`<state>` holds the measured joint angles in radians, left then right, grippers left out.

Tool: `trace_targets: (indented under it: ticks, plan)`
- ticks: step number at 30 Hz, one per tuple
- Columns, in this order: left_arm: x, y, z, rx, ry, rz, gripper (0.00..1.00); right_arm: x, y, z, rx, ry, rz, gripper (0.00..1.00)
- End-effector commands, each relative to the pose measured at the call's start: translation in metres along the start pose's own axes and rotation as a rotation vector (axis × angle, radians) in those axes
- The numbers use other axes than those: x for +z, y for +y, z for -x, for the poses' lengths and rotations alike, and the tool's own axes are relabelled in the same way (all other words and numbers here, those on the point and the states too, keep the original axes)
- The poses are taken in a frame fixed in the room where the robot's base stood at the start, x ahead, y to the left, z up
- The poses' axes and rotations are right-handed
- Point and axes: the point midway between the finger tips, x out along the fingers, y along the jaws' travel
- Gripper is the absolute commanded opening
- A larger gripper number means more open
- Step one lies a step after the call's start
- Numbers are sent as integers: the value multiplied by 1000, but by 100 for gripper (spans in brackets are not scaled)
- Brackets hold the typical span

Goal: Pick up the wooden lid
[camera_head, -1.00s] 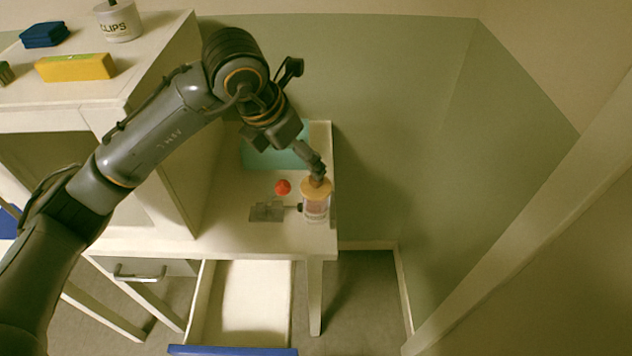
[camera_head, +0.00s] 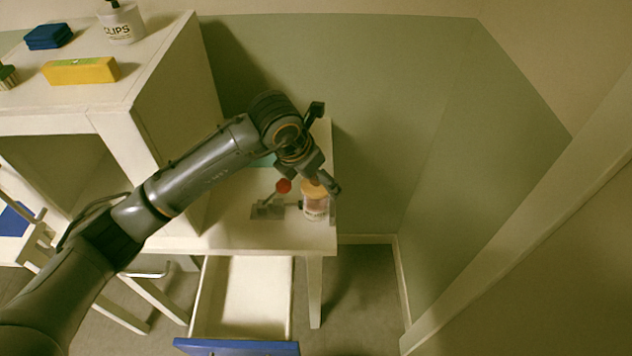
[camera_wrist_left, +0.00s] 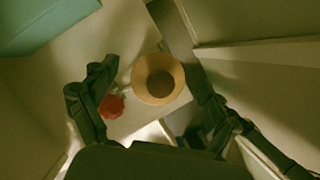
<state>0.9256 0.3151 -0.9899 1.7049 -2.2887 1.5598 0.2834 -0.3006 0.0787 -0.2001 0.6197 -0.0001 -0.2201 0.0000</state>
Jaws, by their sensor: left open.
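The wooden lid (camera_head: 314,189) is round and light tan and sits on a clear jar with a pale label (camera_head: 316,208) near the table's right edge. In the left wrist view the lid (camera_wrist_left: 177,82) shows from above with a dark brown round knob (camera_wrist_left: 160,84) at its middle. My left gripper (camera_head: 312,184) is open above the lid and points down, partly covering it in the head view. In the left wrist view its two fingers (camera_wrist_left: 148,80) stand apart on either side of the lid, with nothing held. My right gripper is not in view.
A grey device (camera_head: 266,211) with a red knob (camera_head: 283,186) stands left of the jar. A teal object (camera_wrist_left: 40,22) lies behind. A white cabinet (camera_head: 170,100) rises at left. An open drawer (camera_head: 243,300) is below the front edge. The wall is close behind.

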Motion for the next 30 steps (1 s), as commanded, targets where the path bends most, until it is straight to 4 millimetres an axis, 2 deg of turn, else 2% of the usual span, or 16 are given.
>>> trace_targets:
  ticks: [1,2,6,9,23,26,30]
  plan:
    - [0,0,0,0,0,0,88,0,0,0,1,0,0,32]
    - [0,0,0,0,0,0,84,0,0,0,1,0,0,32]
    - [0,0,0,-1,0,0,55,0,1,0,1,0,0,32]
    - [0,0,0,-1,0,0,38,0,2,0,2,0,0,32]
    - [2,0,5,-1,-2,0,38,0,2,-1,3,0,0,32]
    - [6,0,13,0,-3,0,38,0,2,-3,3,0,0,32]
    - [12,1,34,2,-5,-1,38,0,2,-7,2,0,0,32]
